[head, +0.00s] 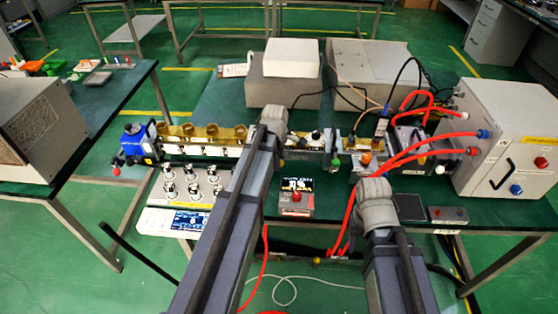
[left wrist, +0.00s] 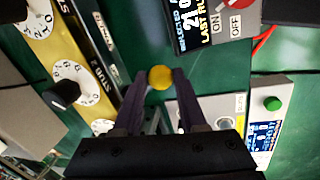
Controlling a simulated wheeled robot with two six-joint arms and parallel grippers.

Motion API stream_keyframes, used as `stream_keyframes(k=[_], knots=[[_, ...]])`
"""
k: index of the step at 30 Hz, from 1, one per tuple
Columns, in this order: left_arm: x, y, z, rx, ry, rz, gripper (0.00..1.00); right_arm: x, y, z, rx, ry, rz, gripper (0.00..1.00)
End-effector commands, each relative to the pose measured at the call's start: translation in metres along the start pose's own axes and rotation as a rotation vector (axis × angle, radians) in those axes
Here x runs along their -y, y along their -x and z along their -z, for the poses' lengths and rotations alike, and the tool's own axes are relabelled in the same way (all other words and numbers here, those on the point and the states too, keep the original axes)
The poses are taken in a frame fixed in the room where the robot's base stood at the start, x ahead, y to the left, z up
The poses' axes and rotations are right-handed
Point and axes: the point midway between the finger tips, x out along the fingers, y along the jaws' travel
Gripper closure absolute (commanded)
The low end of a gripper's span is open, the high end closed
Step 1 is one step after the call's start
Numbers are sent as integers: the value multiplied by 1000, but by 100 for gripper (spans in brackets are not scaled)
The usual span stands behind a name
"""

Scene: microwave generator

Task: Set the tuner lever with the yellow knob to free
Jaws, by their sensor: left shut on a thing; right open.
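The yellow knob (left wrist: 160,77) shows in the left wrist view between the tips of my left gripper (left wrist: 154,82). The fingers are closed on it from both sides. The lever under the knob and its position marks are hidden or too small to read. In the head view, my left arm reaches over the bench and hides the knob and gripper fingers. The brass waveguide (head: 205,132) runs along the bench; its side with black dial knobs (left wrist: 65,93) and a "STUB 2" label is beside the gripper in the left wrist view. My right gripper's fingers are not visible.
A small display box (head: 297,190) with a red knob stands in front of the waveguide. A panel of several dark knobs (head: 190,183) lies left of my arm. Red hoses (head: 420,145) run to the large white cabinet (head: 510,140) at the right.

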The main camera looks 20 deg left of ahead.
Motion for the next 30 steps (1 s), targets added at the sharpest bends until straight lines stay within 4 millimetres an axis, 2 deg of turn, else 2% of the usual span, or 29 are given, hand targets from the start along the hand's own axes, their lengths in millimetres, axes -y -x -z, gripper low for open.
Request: stream_keyframes(k=[14, 20, 30], knots=[[4, 1, 7, 0, -36, 3, 100, 0, 0, 0, 0, 0, 0, 50], [9, 2, 16, 24, -157, 4, 100, 0, 0, 0, 0, 0, 0, 50], [15, 3, 39, 85, -468, 4, 100, 0, 0, 0, 0, 0, 0, 50]])
